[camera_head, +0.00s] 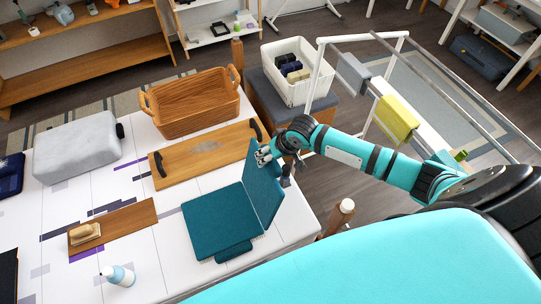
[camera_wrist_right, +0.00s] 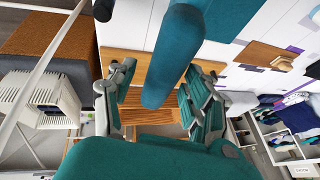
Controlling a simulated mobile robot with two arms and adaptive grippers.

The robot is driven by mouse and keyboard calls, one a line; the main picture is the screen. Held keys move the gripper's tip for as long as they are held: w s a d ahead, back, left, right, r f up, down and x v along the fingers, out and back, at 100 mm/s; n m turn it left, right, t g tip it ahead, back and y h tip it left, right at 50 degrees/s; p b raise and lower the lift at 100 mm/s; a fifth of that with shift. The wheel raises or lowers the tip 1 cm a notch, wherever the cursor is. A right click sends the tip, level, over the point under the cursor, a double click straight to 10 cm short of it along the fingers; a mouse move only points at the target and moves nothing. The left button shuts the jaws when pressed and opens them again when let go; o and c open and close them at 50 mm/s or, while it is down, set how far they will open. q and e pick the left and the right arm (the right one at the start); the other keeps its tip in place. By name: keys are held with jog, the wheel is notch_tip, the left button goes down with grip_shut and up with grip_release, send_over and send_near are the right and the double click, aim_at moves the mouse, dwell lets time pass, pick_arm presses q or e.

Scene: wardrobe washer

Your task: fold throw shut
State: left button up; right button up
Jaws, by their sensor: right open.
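The teal throw (camera_head: 222,220) lies on the white patterned surface like an open book. Its left panel is flat, and its right panel (camera_head: 265,190) stands up steeply, tilted. A small teal tab sticks out at its front edge. My right gripper (camera_head: 268,156) is at the top far part of the raised panel. In the right wrist view the gripper (camera_wrist_right: 163,108) has its two fingers spread apart, with the raised teal panel (camera_wrist_right: 178,50) reaching in between them. I cannot tell whether it touches either finger. My left gripper is not in view.
A board with a brush (camera_head: 85,233) and a spray bottle (camera_head: 118,276) are left. A drying rack (camera_head: 398,118) stands right.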

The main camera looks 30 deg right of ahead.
grip_shut()
dwell(0.3)
